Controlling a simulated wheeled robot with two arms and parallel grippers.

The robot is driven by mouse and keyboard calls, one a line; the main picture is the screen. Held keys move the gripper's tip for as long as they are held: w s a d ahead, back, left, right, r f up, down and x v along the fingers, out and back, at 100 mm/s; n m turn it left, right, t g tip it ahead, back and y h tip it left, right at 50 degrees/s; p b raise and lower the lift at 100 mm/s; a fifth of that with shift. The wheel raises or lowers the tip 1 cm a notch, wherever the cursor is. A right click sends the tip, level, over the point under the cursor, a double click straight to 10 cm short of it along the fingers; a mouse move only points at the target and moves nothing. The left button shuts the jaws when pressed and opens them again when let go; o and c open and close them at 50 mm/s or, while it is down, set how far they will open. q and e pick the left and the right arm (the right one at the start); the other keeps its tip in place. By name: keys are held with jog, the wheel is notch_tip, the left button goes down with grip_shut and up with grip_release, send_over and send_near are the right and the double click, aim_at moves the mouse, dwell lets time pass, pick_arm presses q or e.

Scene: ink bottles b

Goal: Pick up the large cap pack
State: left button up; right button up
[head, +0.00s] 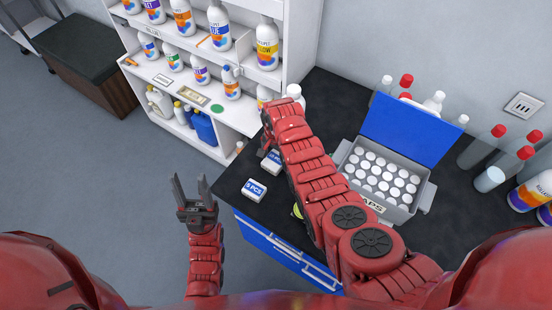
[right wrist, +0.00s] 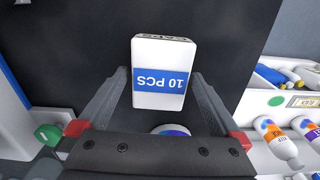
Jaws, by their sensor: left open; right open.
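The large cap pack, a white box with a blue "10 PCS" band, lies on the black counter in the right wrist view (right wrist: 160,92). In the head view the pack (head: 272,162) is partly hidden by my right arm. My right gripper (right wrist: 158,76) is open, with one finger on each side of the pack's lower part; contact cannot be told. A smaller "5 PCS" pack (head: 254,190) lies nearer the counter's front edge. My left gripper (head: 190,180) is open and empty over the floor, left of the counter.
A grey box of white caps (head: 378,180) with an open blue lid (head: 408,130) stands right of my right arm. Bottles with red caps (head: 484,148) stand further right. A white shelf of ink bottles (head: 222,98) is behind. Blue drawers (head: 280,248) lie below the counter.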

jog(key=shift+c, duration=0.2)
jog(key=c, duration=1.1)
jog(key=shift+r, duration=0.1)
